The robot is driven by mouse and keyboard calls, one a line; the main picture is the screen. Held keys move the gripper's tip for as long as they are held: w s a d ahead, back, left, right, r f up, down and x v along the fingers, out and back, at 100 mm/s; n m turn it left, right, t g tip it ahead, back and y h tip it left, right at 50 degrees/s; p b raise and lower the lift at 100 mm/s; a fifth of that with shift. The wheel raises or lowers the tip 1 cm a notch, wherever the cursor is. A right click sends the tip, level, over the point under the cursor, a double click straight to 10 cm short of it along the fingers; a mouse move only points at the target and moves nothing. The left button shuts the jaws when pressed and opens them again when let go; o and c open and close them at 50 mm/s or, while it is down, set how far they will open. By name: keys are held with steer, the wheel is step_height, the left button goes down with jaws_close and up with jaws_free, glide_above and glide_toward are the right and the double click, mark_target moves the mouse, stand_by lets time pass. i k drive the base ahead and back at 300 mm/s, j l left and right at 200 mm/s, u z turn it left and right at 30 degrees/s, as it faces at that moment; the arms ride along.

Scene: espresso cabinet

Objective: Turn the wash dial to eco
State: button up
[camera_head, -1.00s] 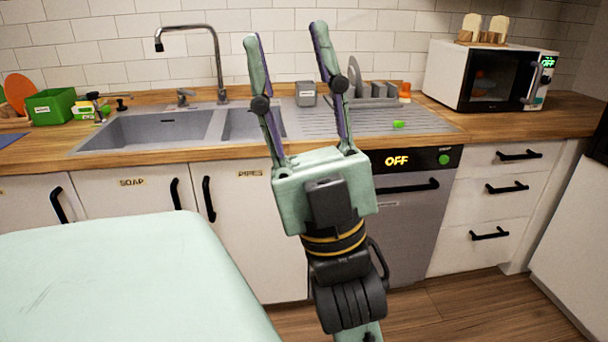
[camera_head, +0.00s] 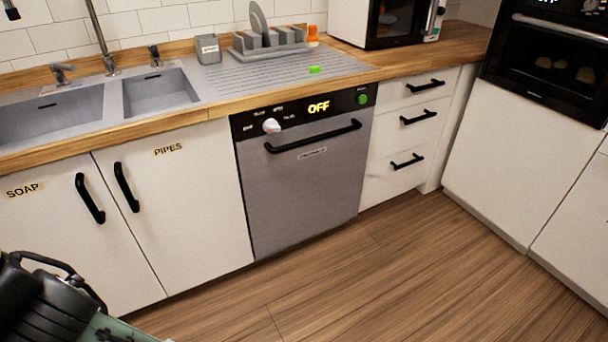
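The dishwasher (camera_head: 300,190) is set under the counter with its grey door shut. Its black top panel shows a lit yellow OFF display (camera_head: 319,107). The white wash dial (camera_head: 271,126) is on the left part of that panel, with small white labels around it that are too small to read. A green round button (camera_head: 362,99) is at the panel's right end. Part of my arm shows at the lower left, well away from the dial. My gripper's fingers are out of the picture.
A long black handle (camera_head: 314,137) runs across the dishwasher door just below the panel. White cabinets marked SOAP and PIPES (camera_head: 168,150) are to the left, drawers (camera_head: 408,145) to the right. The wooden floor (camera_head: 330,270) in front is clear. A dish rack (camera_head: 268,43) stands above.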

mark_target(271, 127)
steer(key=i+z, duration=0.35)
steer(key=i, duration=0.15)
steer(key=i+z, duration=0.35)
steer(key=i, duration=0.1)
